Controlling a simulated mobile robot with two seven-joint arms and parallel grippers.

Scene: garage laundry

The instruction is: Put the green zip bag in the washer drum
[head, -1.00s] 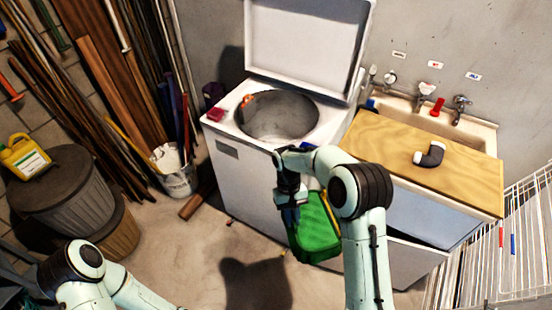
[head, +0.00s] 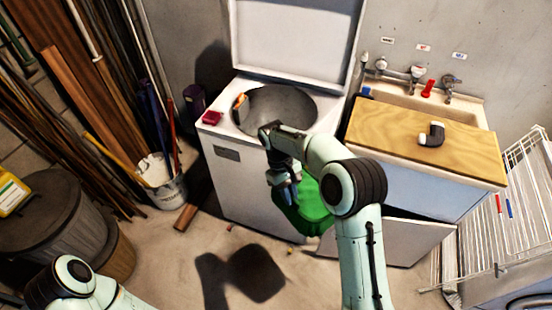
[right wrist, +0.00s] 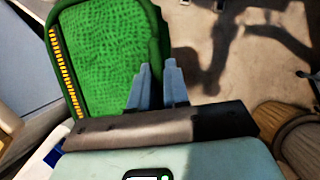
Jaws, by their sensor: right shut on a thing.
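The green zip bag (head: 312,205) hangs in front of the white washer's (head: 238,185) front, below its top rim. My right gripper (head: 284,192) is shut on the bag's edge; the right wrist view shows the bag (right wrist: 110,45) with a yellow zip strip, beside the close-set fingers (right wrist: 158,85). My right forearm hides part of the bag in the head view. The washer lid (head: 295,35) stands open, and the grey drum (head: 272,108) is open at the top. My left arm shows at the lower left, but its gripper is out of view.
An orange item (head: 241,101) and a dark red block (head: 212,117) are at the washer's top left. A wooden board (head: 400,140) with a black-and-white pipe elbow (head: 432,134) covers part of the sink. A wire rack (head: 500,210) stands right, a bucket (head: 165,185) left.

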